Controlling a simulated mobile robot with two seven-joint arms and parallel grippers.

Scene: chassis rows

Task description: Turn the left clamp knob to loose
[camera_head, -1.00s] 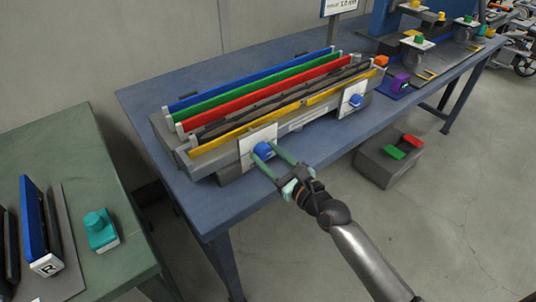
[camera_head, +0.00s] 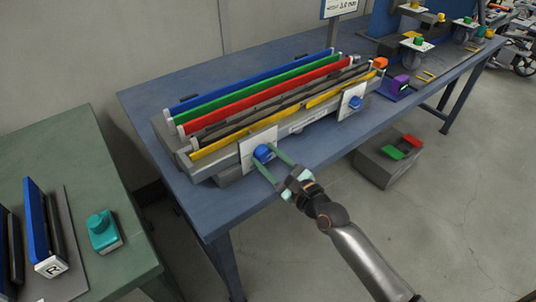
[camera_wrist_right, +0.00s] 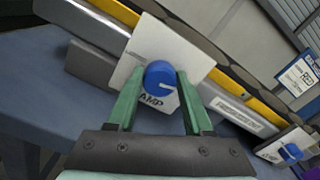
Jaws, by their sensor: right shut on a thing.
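The left clamp knob (camera_head: 262,152) is blue and sits on a white plate (camera_head: 247,158) on the near side of the long grey fixture. My right gripper (camera_head: 264,156) has its green fingers on either side of this knob and is shut on it. In the right wrist view the knob (camera_wrist_right: 160,75) sits between the fingertips, with a pale pointer line aimed to the right. The plate's lettering is partly covered; "AMP" shows. My left gripper is not in view.
A second blue knob (camera_head: 355,102) on a white plate is farther right on the fixture. Blue, green, red, dark and yellow bars run along the fixture (camera_head: 222,160). A green table (camera_head: 60,150) with a teal block (camera_head: 102,231) stands left. A grey box (camera_head: 385,165) is below the blue table.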

